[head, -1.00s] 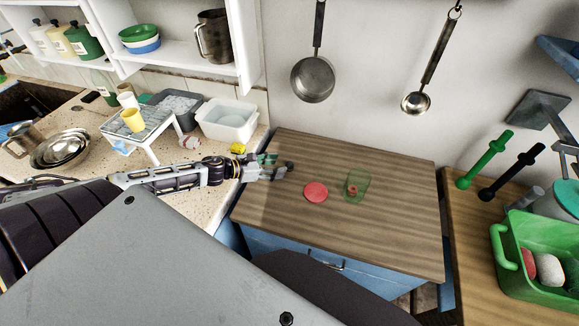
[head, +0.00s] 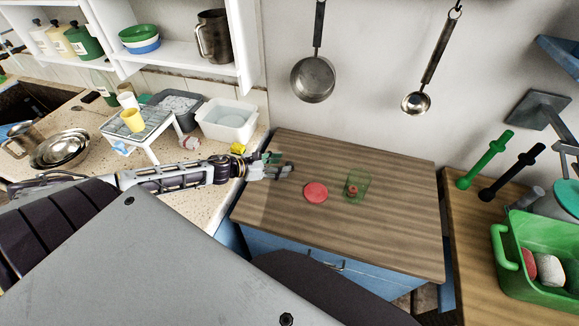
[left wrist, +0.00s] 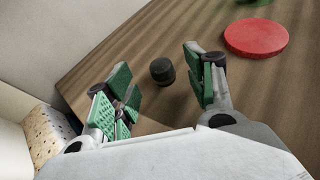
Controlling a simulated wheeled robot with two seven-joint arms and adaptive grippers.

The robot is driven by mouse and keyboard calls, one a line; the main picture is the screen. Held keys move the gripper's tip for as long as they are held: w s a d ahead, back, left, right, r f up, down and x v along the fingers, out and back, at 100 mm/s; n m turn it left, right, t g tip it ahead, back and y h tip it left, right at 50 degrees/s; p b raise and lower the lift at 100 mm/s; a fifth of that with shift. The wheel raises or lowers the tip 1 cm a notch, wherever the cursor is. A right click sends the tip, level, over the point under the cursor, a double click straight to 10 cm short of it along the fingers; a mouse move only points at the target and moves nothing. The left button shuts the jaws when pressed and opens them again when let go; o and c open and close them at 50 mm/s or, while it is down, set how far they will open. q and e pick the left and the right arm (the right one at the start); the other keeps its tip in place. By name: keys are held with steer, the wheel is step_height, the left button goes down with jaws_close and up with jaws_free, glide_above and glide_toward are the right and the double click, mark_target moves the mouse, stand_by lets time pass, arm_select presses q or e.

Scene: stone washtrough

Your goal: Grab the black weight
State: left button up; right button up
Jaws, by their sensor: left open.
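The black weight (left wrist: 162,71) is a small dark cylinder standing on the wooden worktop (left wrist: 110,60). In the left wrist view it shows between and a little beyond the fingers of my left gripper (left wrist: 157,78), apart from them. The fingers are open with green pads and hold nothing. In the head view my left gripper (head: 281,166) is low over the left part of the wooden worktop (head: 390,230); I cannot make out the weight there. My right gripper is not in view.
A red disc (head: 316,192) lies right of my gripper, with a green clear cup (head: 357,185) beside it. A yellow object (head: 238,148) and a white tub (head: 228,119) are on the speckled counter at left. The worktop's right side is clear.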

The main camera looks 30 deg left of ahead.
mark_target(288, 163)
arm_select(q)
steer(key=shift+x, duration=1.7)
steer(key=shift+a, duration=0.1)
steer(key=c, duration=1.1)
